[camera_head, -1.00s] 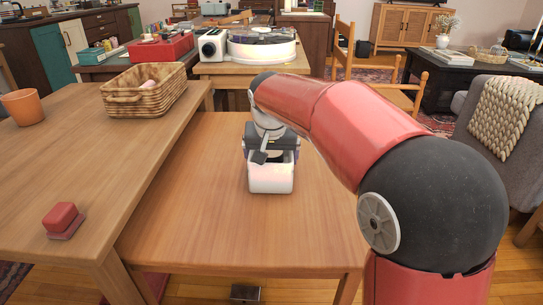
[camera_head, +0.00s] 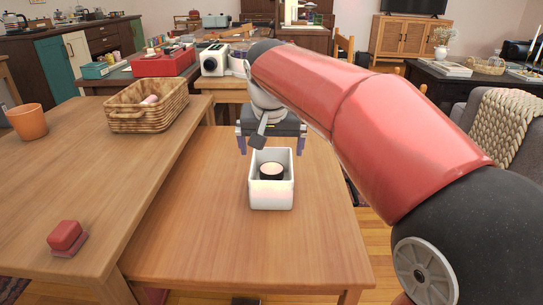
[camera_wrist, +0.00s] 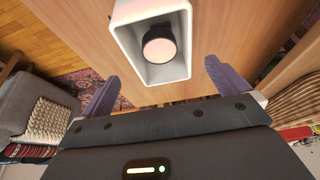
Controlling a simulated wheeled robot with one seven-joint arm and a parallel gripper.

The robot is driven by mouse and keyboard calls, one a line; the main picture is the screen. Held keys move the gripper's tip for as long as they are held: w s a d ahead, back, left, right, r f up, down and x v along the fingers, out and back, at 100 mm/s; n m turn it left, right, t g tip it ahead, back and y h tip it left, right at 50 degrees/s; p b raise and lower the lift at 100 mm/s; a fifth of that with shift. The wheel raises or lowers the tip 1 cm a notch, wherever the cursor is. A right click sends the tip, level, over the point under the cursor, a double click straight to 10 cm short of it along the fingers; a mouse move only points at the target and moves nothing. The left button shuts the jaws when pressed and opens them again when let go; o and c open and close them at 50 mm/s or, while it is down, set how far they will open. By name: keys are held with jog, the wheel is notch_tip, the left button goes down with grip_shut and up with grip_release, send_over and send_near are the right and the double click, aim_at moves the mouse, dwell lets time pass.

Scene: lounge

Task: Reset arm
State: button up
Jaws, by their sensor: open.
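My gripper (camera_head: 271,146) is open and empty, raised above and behind a white box on the wooden table in the head view. In the wrist view my gripper (camera_wrist: 160,82) shows its two purple fingers spread wide apart. The white open-topped box (camera_head: 272,202) stands upright on the table. A dark round thing with a pale pinkish top (camera_head: 271,172) sits inside the box. The wrist view shows the same box (camera_wrist: 122,38) and the round thing (camera_wrist: 160,46) in it. Nothing is between the fingers.
A wicker basket (camera_head: 142,121) with a pinkish thing inside, an orange pot (camera_head: 28,122) and a red block (camera_head: 65,236) stand on the left table. The wooden table (camera_head: 210,225) around the box is clear. A grey armchair (camera_head: 480,105) is at right.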

jog(key=shift+v, duration=0.85)
jog(key=s+d+p, duration=0.2)
jog(key=s+d, duration=0.8)
jog(key=s, duration=0.2)
jog(key=s+d+f+t+p, duration=0.1)
jog(key=s+d+f+p, duration=0.1)
jog(key=s+d+f, duration=0.3)
jog(key=s+f, duration=0.4)
jog(key=s, duration=0.3)
jog(key=shift+s+d, duration=0.15)
jog(key=shift+s, duration=0.15)
jog(key=shift+f, duration=0.1)
